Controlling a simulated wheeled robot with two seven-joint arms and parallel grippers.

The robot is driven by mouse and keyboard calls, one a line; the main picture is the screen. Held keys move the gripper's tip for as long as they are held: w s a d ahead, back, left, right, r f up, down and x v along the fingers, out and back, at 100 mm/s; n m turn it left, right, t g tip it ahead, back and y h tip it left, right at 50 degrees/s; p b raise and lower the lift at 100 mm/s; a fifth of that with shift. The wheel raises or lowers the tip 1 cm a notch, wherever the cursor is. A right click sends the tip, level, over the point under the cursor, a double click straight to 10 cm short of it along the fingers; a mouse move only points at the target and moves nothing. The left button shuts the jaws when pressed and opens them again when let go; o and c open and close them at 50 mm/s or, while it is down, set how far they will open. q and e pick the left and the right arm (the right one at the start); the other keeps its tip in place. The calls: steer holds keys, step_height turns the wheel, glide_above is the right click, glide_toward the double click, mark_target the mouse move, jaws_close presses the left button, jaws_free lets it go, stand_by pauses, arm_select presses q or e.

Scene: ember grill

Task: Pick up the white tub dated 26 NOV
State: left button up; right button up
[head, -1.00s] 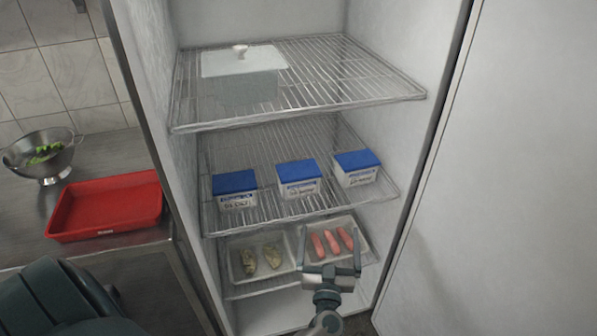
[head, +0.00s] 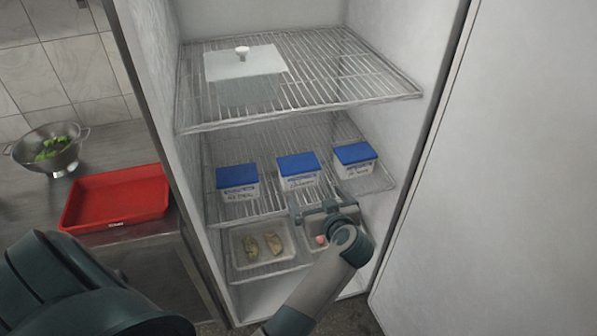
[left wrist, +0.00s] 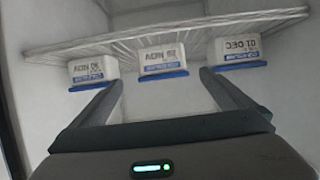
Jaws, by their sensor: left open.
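Three white tubs with blue lids stand in a row on the fridge's middle shelf. The right-hand tub (head: 355,162) shows at the left in the upside-down left wrist view (left wrist: 93,70), where its label appears to read 26 NOV. The middle tub (head: 299,175) has another NOV date, seemingly 19, and the left tub (head: 238,184) reads 01 DEC in the wrist view (left wrist: 240,50). My left gripper (head: 323,207) is open and empty, in front of and below the middle and right tubs. In the wrist view its fingers (left wrist: 160,82) flank the middle tub, apart from it. My right gripper is not in view.
The wire middle shelf (head: 225,213) has upright side walls around it. Below are trays, one with two pale pieces (head: 262,262); my arm partly hides the other. A lidded container (head: 243,66) is on the top shelf. A red tray (head: 115,200) and colander (head: 48,150) are left.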

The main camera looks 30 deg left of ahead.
mark_target(302, 179)
arm_select(q)
steer(key=shift+w+a, duration=0.1)
steer(key=p+x, duration=0.2)
steer(key=x, duration=0.9)
steer(key=shift+r, duration=0.1)
steer(key=shift+w+a+f, duration=0.3)
steer(key=shift+w+a, duration=0.05)
steer(key=shift+a+p, duration=0.1)
steer(key=shift+p, duration=0.25)
steer(key=shift+w+a+f+p, duration=0.1)
steer(key=shift+w+a+p, duration=0.3)
steer(key=shift+a, duration=0.2)
steer(key=shift+x, duration=1.8)
